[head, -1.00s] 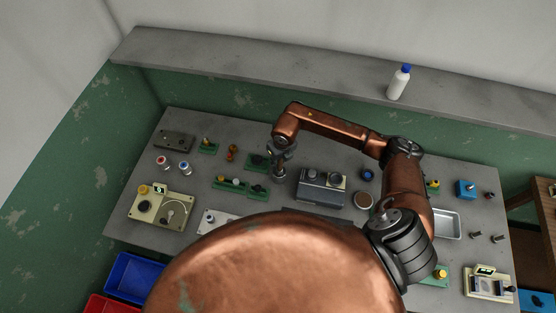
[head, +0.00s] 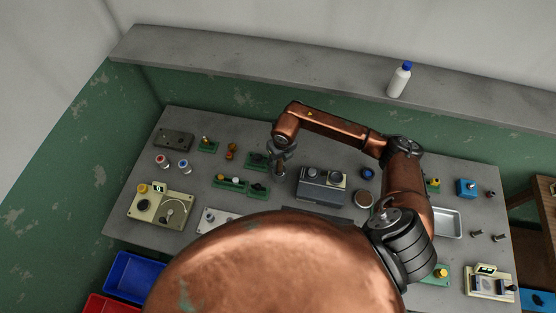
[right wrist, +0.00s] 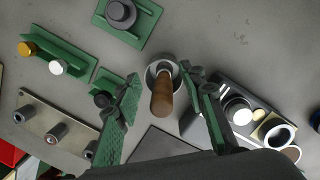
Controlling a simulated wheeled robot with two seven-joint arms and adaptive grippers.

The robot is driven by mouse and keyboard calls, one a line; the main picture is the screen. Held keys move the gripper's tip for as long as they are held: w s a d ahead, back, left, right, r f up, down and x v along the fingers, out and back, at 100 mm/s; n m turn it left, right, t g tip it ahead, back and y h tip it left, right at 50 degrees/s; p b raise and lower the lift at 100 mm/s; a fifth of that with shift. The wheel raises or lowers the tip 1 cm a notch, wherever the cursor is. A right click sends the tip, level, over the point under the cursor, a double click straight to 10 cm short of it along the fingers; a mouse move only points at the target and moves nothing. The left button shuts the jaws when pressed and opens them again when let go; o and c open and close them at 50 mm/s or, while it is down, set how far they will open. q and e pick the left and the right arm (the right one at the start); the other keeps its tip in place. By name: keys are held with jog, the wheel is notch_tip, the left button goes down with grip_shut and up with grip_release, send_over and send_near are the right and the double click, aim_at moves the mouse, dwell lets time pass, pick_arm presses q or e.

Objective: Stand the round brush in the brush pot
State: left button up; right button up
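The round brush shows in the right wrist view as a brown wooden handle (right wrist: 162,98) pointing up toward the camera. Its far end is inside the round grey rim of the brush pot (right wrist: 151,70), so the bristles are hidden. My right gripper (right wrist: 160,80) has its two green fingers spread on either side of the handle, with gaps between fingers and handle. In the head view the right gripper (head: 279,168) is low over the middle of the table; brush and pot are hard to make out there. My left gripper is not in view.
A grey box with knobs (head: 321,187) stands just right of the gripper. Green fixtures (head: 240,184) stand to its left, and a cream dial panel (head: 161,206) is further left. A metal tray (head: 448,224) is at the right. A white bottle (head: 399,80) stands on the back ledge.

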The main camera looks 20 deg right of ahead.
jog(key=r, duration=0.3)
jog(key=s+r, duration=0.1)
jog(key=r, duration=0.7)
jog(key=shift+s+d+r, duration=0.1)
jog(key=shift+s+d, duration=0.05)
jog(key=shift+s, duration=0.2)
jog(key=shift+s+r, duration=0.1)
jog(key=shift+r, duration=0.25)
jog(key=shift+s, duration=0.1)
